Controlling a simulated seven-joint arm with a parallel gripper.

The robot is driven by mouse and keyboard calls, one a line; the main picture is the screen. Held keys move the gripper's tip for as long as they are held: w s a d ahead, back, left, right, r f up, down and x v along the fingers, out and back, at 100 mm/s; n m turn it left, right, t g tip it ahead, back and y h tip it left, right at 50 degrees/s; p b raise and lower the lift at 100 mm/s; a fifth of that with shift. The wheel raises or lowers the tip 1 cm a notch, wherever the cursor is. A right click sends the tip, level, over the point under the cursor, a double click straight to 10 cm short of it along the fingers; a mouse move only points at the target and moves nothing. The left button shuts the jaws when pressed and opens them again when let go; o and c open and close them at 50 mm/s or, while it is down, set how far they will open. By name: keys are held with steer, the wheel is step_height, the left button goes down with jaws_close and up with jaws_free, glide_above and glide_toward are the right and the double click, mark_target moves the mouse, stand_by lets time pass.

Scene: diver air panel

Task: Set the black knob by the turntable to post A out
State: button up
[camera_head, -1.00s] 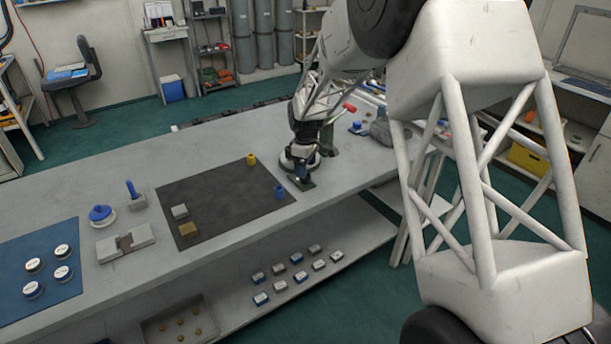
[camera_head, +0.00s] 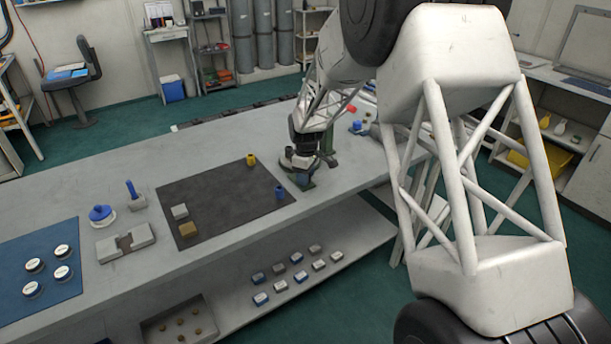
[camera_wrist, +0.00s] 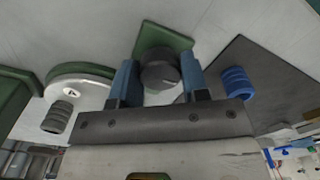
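The black knob (camera_wrist: 160,70) sits on a green base (camera_wrist: 150,35) in the wrist view. My gripper (camera_wrist: 160,75) is open, with its two blue fingers on either side of the knob; I cannot tell whether they touch it. The turntable (camera_wrist: 95,80) is left of the knob, a pale disc with a round "A" mark and a grey ribbed post (camera_wrist: 60,115) near it. In the head view my gripper (camera_head: 300,168) is low over the green base (camera_head: 304,184) and hides the knob.
A blue ribbed post (camera_wrist: 237,85) stands close to the right finger, on the dark mat (camera_head: 225,205). A yellow post (camera_head: 251,160) stands at the mat's far edge. Behind my gripper is a green upright part (camera_head: 327,142). The bench (camera_head: 150,260) is clear in front of the mat.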

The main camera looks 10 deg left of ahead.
steer(key=shift+c, duration=1)
steer(key=shift+m, duration=0.4)
steer(key=m, duration=0.7)
steer(key=shift+s+m, duration=0.1)
steer(key=shift+m, duration=0.3)
steer(key=m, duration=0.9)
steer(key=shift+a, duration=0.1)
steer(key=shift+m, duration=0.3)
